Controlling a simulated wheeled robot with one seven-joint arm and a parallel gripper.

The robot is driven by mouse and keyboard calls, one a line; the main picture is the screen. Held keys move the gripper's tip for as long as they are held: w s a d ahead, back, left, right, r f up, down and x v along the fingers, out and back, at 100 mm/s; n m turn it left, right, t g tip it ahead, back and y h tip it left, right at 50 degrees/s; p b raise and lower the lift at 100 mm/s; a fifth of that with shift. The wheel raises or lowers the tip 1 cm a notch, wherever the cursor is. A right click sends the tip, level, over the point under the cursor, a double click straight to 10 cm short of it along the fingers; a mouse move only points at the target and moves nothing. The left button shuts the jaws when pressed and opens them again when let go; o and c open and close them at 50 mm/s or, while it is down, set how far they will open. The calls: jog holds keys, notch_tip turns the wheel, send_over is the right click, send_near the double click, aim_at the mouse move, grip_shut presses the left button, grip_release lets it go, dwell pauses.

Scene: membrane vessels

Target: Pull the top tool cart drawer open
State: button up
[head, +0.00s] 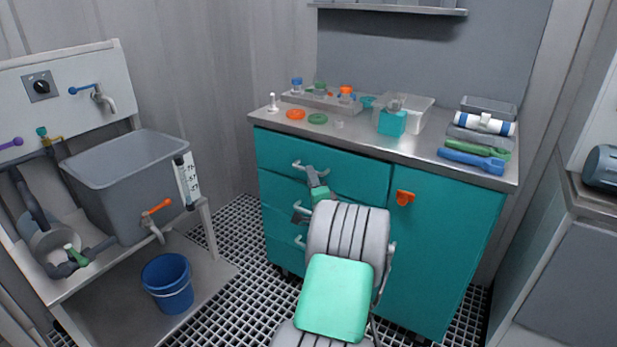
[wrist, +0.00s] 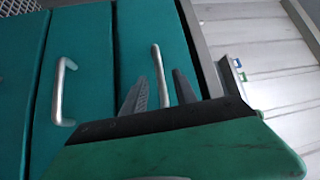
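The teal tool cart (head: 440,240) stands under a grey counter, with drawers on its left side and a door on its right. The top drawer (head: 350,174) looks flush with the cart front. Its silver bar handle (head: 298,164) is partly hidden by my gripper (head: 314,178) in the head view. In the wrist view, the top drawer (wrist: 150,35) is beside the counter edge, and its handle (wrist: 158,72) shows between the two grey fingers of my gripper (wrist: 160,90). The fingers are apart on either side of the handle; contact is not clear.
Lower drawer handles, one in the wrist view (wrist: 60,92), lie beside my gripper. An orange latch (head: 405,197) is on the cart door. Small parts, boxes and tools crowd the counter (head: 420,152). A blue bucket (head: 167,284) and a grey tank (head: 130,185) stand left.

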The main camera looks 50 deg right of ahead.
jog(key=x, duration=0.4)
grip_shut()
dwell(1.4)
